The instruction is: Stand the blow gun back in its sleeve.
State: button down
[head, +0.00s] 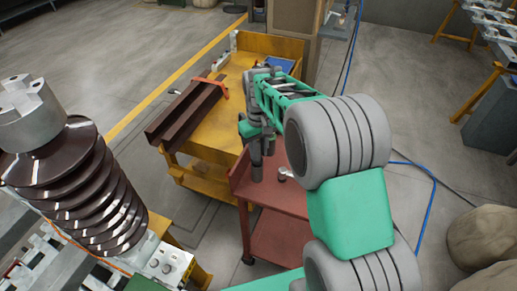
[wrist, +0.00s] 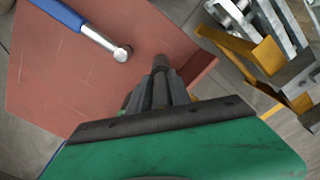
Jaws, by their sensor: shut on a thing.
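My gripper (wrist: 160,84) shows in the wrist view as grey fingers beyond my green hand. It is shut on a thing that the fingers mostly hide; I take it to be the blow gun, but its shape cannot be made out. A dark grey upright cylinder (wrist: 162,62) shows just past the fingertips, near the edge of the red cart top. In the head view my gripper (head: 256,138) is over the cart's left back corner, with the dark cylinder (head: 257,167) below it. I cannot tell whether this is the sleeve or part of the held thing.
A blue-handled tool with a metal head (wrist: 88,30) lies on the red cart top (wrist: 60,80). A yellow cart (head: 215,125) with brown steel beams (head: 188,108) stands behind. A large ribbed insulator (head: 75,185) stands at left. The cart top has bare room.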

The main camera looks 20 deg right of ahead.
aim_at(259, 142)
jog(key=shift+f+b, duration=0.4)
jog(key=shift+f, duration=0.4)
jog(key=c, duration=1.1)
grip_release()
jog(key=shift+r, duration=0.1)
notch_tip(259, 142, up, 8)
jog(key=shift+f+b, duration=0.15)
jog(key=shift+b, duration=0.25)
